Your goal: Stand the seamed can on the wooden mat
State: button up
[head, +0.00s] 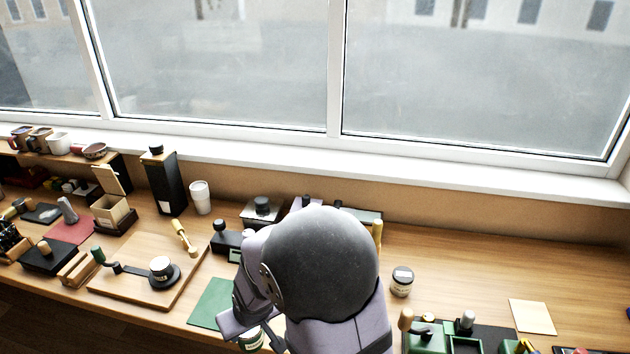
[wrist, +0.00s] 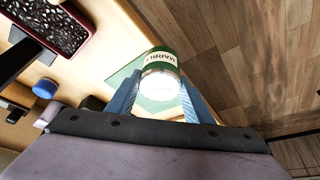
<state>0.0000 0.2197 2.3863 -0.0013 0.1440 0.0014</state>
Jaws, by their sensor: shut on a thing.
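In the wrist view, my gripper (wrist: 161,80) is shut on a can (wrist: 162,57) with a green band, a pale label with partly readable lettering and a bright round end. The two blue-grey fingers lie on either side of it. In the head view, the can (head: 251,341) shows only partly at the bottom edge, beside my arm, near the green mat (head: 212,303). I cannot make out a seam. A thin, pale tan square mat (head: 533,317), which looks like wood, lies bare at the right, well apart from my gripper.
A dark jar with a pale label (head: 402,282) stands between my arm and the tan mat. Green and black fixtures (head: 428,337) stand at the front right. A wooden board (head: 125,289) with a lever lies left. The table behind the tan mat is clear.

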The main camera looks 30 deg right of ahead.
jog(key=shift+s+f, duration=0.7)
jog(key=shift+f, duration=0.05)
jog(key=shift+w+r, duration=0.1)
